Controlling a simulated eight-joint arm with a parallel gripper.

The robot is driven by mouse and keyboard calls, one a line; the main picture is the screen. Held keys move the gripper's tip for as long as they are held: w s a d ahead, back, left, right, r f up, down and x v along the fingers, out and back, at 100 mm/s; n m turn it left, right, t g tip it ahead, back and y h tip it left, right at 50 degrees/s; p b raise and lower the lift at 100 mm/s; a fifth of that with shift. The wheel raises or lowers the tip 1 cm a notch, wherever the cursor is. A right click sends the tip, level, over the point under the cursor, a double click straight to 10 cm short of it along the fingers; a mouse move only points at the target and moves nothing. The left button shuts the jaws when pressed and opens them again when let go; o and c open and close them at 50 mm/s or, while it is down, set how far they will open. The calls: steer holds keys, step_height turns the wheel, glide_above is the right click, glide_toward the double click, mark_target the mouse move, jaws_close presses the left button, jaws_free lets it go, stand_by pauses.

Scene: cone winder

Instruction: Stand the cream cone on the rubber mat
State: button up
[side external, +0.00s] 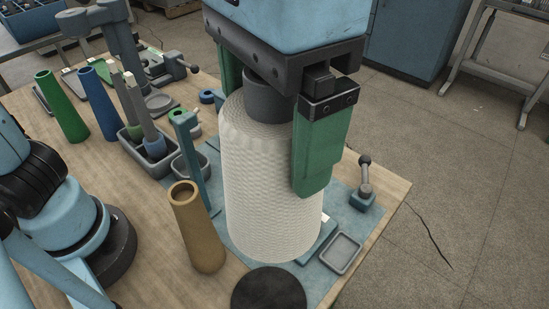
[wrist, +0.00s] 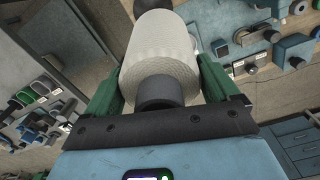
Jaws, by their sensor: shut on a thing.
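The cream cone (side external: 268,190) is a large, textured package of cream yarn with a dark grey core end (side external: 268,100) at its top. My gripper (side external: 270,150) has its green fingers shut on the sides of the cone; the far finger is mostly hidden behind it. The cone hangs roughly upright. The wrist view shows the cone (wrist: 162,50) between both fingers. The rubber mat (side external: 268,291) looks like the black round disc at the table's front edge, just below the cone in the picture. I cannot tell how high the cone is above the table.
A tan empty cone (side external: 196,228) stands close left of the cream cone. Green (side external: 62,106) and blue (side external: 98,103) cones stand farther back. A small grey tray (side external: 341,253) and a lever fixture (side external: 364,190) are at the right on a blue-grey plate.

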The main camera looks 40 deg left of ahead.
mark_target(266, 250)
stand_by(0.3)
steer(key=f, duration=0.3)
steer(key=s+f, duration=0.1)
steer(key=f, duration=0.3)
steer(key=s+d+f, duration=0.1)
steer(key=f, duration=0.2)
steer(key=shift+s+f, duration=0.2)
steer(key=shift+f, duration=4.05)
steer(key=o, duration=0.7)
